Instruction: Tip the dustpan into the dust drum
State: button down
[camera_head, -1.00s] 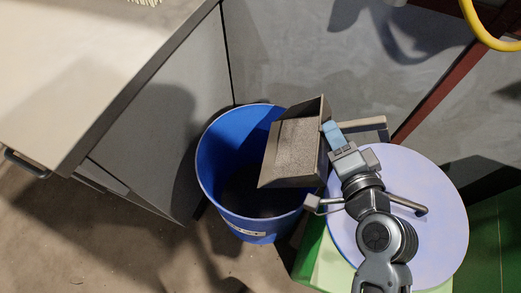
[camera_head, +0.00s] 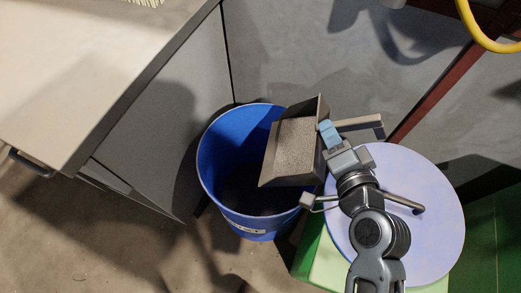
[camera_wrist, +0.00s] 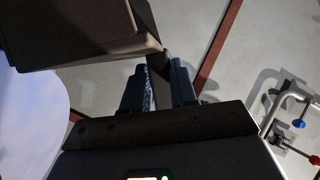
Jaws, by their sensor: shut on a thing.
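The dustpan (camera_head: 293,148) is a grey-brown open scoop, tilted over the blue dust drum (camera_head: 229,213) with its open side toward the drum's mouth. It covers the right part of the opening; the drum's inside looks dark. My gripper (camera_head: 328,133) is shut on the dustpan at its right side, with blue fingertips by the handle (camera_head: 357,124), which sticks out to the right. In the wrist view the dustpan (camera_wrist: 85,30) fills the upper left, and the fingers of my gripper (camera_wrist: 159,85) close on a dark bar. I cannot tell whether dust is left in the pan.
A bench (camera_head: 75,60) with a grey cabinet stands left of the drum. A pale round lid-like disc (camera_head: 435,215) on a green box (camera_head: 483,245) lies under my arm. A yellow hose (camera_head: 482,32) hangs at the upper right. Valve pipes (camera_wrist: 287,115) show in the wrist view.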

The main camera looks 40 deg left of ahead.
aim_at(317, 130)
jog(key=shift+s+a+r+p, duration=0.1)
jog(key=shift+a+r+p, duration=0.15)
jog(key=shift+p, duration=0.1)
jog(key=shift+s+a+r+n+p, duration=0.1)
jog(key=shift+a+n+p, duration=0.15)
jog(key=shift+p, duration=0.3)
jog(key=shift+s+a+r+n+h+p, duration=0.3)
jog(key=shift+a+p, duration=0.25)
jog(key=shift+p, duration=0.8)
jog(key=shift+s+a+r+n+h+p, duration=0.15)
jog(key=shift+a+n+h+p, duration=0.3)
jog(key=shift+p, duration=0.85)
jog(key=shift+s+a+r+n+p, duration=0.15)
jog(key=shift+a+p, duration=0.2)
jog(key=shift+p, duration=0.5)
jog(key=shift+s+a+f+n+p, duration=0.15)
jog(key=shift+a+p, duration=0.2)
jog(key=shift+p, duration=0.45)
jog(key=shift+s+a+r+n+h+p, duration=0.15)
jog(key=shift+a+r+h+p, duration=0.15)
jog(key=shift+p, duration=0.75)
jog(key=shift+s+a+r+n+h+p, duration=0.15)
jog(key=shift+a+p, duration=0.25)
jog(key=shift+p, duration=0.65)
jog(key=shift+s+a+n+p, duration=0.3)
jog(key=shift+a+p, duration=0.2)
jog(key=shift+a, duration=0.1)
jog(key=shift+a+f+b, duration=0.1)
jog(key=shift+a+b, duration=0.05)
jog(key=shift+b, duration=0.2)
